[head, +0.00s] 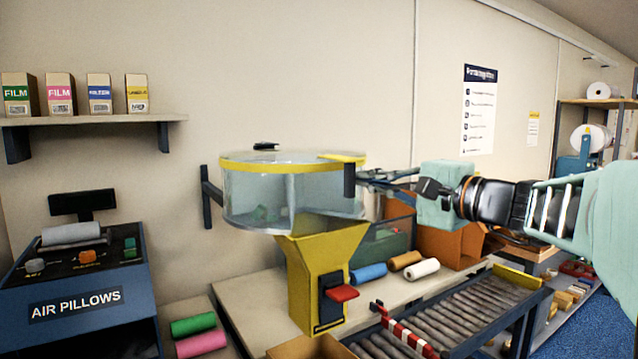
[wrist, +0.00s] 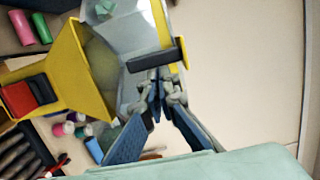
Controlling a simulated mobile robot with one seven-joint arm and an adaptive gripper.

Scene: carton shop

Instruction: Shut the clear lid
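A clear round drum (head: 262,200) with a yellow rim sits on a yellow chute (head: 322,262) above the bench. The clear lid (head: 300,158) lies across its top; whether it is fully down is hard to tell. A black bar handle (head: 349,180) hangs at the right end of its yellow edge. It crosses the wrist view in front of the fingertips (wrist: 157,54). My gripper (head: 364,176) comes from the right, its fingers drawn together in the wrist view (wrist: 160,82), tips at or touching the bar. I see nothing clearly held between them.
A red lever (head: 341,293) sticks out of the chute below. A roller conveyor (head: 430,318) runs at front right. Coloured rolls (head: 405,261) and brown cartons (head: 450,246) stand behind it. A blue air pillow machine (head: 85,285) stands at left. The wall above the drum is clear.

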